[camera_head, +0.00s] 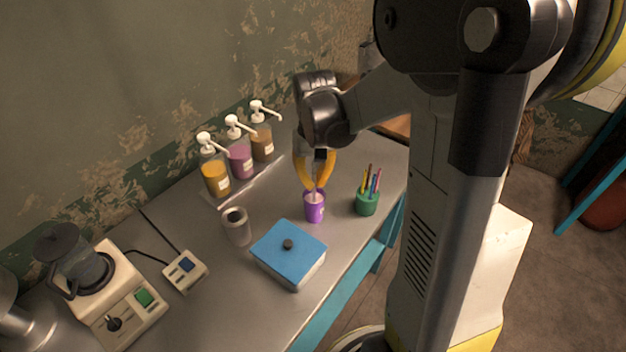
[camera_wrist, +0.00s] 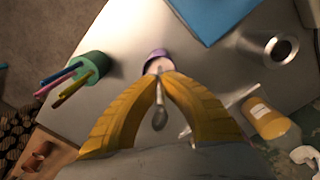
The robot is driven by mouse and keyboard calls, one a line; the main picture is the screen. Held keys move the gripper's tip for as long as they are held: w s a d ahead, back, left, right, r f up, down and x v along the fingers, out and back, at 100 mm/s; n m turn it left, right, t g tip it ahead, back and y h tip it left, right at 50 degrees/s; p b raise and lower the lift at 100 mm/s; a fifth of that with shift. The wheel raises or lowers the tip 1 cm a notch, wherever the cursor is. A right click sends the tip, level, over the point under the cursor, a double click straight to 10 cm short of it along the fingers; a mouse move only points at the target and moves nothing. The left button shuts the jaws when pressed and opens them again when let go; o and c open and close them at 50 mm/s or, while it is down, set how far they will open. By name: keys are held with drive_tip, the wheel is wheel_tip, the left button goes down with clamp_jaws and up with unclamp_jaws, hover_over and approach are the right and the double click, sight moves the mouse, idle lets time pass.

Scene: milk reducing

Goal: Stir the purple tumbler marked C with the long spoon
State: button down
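The purple tumbler (camera_head: 314,212) stands upright on the grey table, with a pale content at its mouth. A small label is on its side, too small to read. It also shows in the wrist view (camera_wrist: 158,54), just beyond the fingertips. My gripper (camera_head: 316,187) points down right above the tumbler's mouth. In the wrist view my yellow fingers (camera_wrist: 160,74) close together around the thin shaft of the long spoon (camera_wrist: 159,117). A dark, rounded end of the spoon lies between the fingers, on the palm side. The spoon's other end is hidden beyond the fingertips.
A green cup of coloured sticks (camera_head: 367,203) stands right of the tumbler. A blue-lidded box (camera_head: 288,253) and a grey cup (camera_head: 237,226) are nearby. Several pump bottles (camera_head: 240,160) stand by the wall. A blender (camera_head: 85,275) and small device (camera_head: 185,272) are at left.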

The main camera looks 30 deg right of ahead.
drive_tip(key=shift+w+d, duration=0.15)
drive_tip(key=shift+r+p, duration=2.55)
drive_tip(key=shift+r, duration=0.8)
drive_tip(key=shift+r, duration=0.1)
wheel_tip(320, 180, up, 5)
drive_tip(key=p, duration=0.3)
drive_tip(key=shift+p, duration=0.4)
